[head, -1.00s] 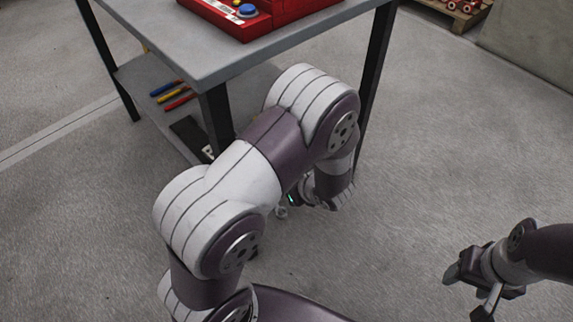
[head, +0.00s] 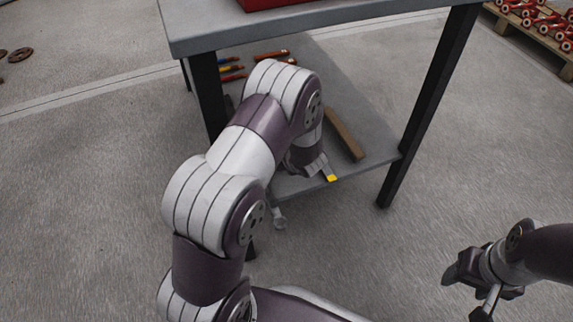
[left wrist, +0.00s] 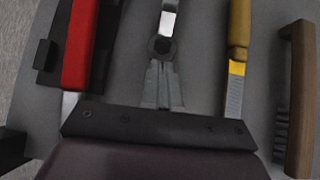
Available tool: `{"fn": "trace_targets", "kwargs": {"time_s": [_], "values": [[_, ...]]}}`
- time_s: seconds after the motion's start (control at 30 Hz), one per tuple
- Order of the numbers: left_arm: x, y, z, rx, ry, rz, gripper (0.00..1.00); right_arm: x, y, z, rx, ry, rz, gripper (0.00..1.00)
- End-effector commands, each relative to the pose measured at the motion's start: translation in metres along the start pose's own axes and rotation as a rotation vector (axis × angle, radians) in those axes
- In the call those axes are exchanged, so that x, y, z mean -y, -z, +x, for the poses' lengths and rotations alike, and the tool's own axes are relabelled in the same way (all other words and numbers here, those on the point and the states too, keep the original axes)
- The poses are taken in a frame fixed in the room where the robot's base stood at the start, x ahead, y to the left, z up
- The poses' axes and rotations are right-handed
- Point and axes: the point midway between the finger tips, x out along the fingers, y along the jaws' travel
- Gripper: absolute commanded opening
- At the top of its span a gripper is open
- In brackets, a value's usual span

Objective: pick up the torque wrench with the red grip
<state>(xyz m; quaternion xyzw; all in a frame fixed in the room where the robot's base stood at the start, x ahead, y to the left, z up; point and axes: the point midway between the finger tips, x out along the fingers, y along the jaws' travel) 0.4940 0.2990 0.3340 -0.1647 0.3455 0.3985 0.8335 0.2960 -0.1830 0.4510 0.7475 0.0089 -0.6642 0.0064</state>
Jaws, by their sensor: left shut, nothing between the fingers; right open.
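In the left wrist view, a long red grip (left wrist: 81,45) lies on a grey surface at the left, with a bright metal shaft running under my gripper's dark base. It looks like the torque wrench; I cannot pick it out in the head view. My left gripper (left wrist: 162,72) is shut and empty, to the right of the red grip, above or near a metal tool (left wrist: 168,20). In the head view my left arm hides most of that gripper, over the lower shelf. My right gripper (head: 467,292) is open and empty, over bare floor at the lower right.
A yellow-gripped tool (left wrist: 240,30) and a wooden-handled brush (left wrist: 301,85) lie right of the left gripper. Thin coloured tools (head: 231,69) lie farther back on the table's lower shelf (head: 380,130). The tabletop (head: 330,17) overhangs it. Table legs (head: 432,105) flank the shelf.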

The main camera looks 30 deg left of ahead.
Motion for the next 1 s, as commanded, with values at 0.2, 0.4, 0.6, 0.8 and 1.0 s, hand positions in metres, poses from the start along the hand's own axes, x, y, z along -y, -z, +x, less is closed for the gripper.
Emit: {"fn": "trace_targets", "kwargs": {"time_s": [0.2,0.4,0.6,0.8,1.0], "values": [[0.0,-0.002,0.001,0.0,0.0,-0.001,0.0,0.0,0.0,0.0,0.0,0.0,0.0,0.59],[0.0,-0.006,0.005,0.0,-0.001,-0.003,0.0,0.0,0.0,0.0,0.0,0.0,0.0,0.59],[-0.001,-0.036,0.035,0.0,-0.003,-0.005,0.0,0.0,0.001,-0.003,0.0,0.0,0.0,0.59],[-0.001,-0.058,0.057,-0.001,-0.001,-0.001,0.0,0.0,0.001,-0.007,0.0,0.0,0.0,0.59],[-0.001,-0.06,0.061,-0.002,-0.001,-0.001,0.0,0.0,0.001,-0.006,0.0,0.0,0.0,0.59]]}}
